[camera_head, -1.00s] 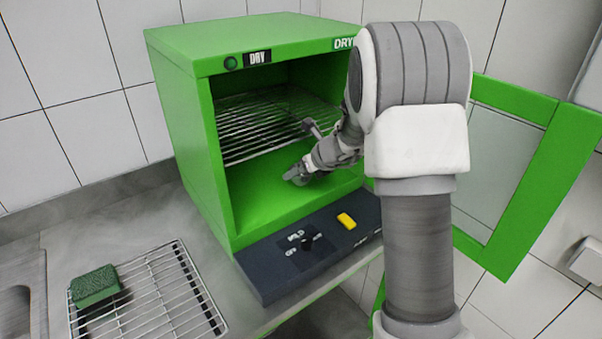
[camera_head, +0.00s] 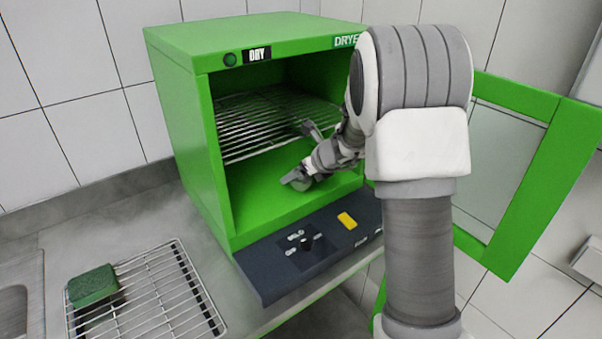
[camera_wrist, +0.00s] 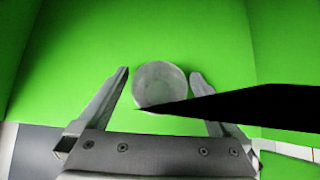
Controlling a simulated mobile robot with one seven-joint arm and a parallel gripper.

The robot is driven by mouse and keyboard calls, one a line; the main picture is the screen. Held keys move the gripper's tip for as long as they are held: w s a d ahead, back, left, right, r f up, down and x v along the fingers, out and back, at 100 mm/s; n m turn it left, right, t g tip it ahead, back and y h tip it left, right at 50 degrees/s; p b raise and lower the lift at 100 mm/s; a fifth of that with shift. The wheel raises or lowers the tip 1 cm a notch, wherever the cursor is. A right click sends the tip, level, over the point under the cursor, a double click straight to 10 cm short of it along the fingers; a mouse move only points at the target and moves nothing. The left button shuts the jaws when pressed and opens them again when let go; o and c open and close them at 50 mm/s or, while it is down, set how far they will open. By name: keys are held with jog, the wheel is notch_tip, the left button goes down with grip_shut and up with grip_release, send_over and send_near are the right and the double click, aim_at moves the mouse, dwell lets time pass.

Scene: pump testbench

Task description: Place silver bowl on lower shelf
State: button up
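The silver bowl (camera_wrist: 158,80) shows in the wrist view as a round grey rim against the green floor of the dryer. My gripper (camera_wrist: 159,73) is open, with one finger on each side of the bowl and a small green gap showing at each side. A black wedge crosses the bowl's near right edge and hides part of it. In the head view my gripper (camera_head: 297,181) is inside the green dryer (camera_head: 185,120), low over its floor. I cannot clearly tell the bowl from the gripper there. The lower shelf is the green floor (camera_head: 255,205), below the wire rack.
A wire rack (camera_head: 250,125) spans the dryer above my gripper. The dryer door (camera_head: 540,185) stands open at the right. A green sponge (camera_head: 93,286) sits on a drying grid (camera_head: 160,300) at left.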

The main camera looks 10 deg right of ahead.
jog(key=shift+r+p, duration=0.55)
jog(key=shift+r, duration=0.05)
jog(key=p+v, duration=0.2)
jog(key=v, duration=1)
jog(key=s+a+r+n+g, duration=0.1)
jog(key=s+a+r+n, duration=0.35)
jog(key=s+n, duration=0.35)
jog(key=s+a+r+n+g, duration=0.1)
jog(key=s+a+r+n, duration=0.2)
jog(key=s+a+n, duration=0.35)
jog(key=s+d+n+h, duration=0.3)
jog(key=s+d+n, duration=0.1)
jog(key=s+n, duration=1.1)
jog(key=shift+s+d+n+g+h, duration=0.2)
jog(key=shift+s+n+g+h, duration=0.1)
jog(key=shift+n, duration=0.75)
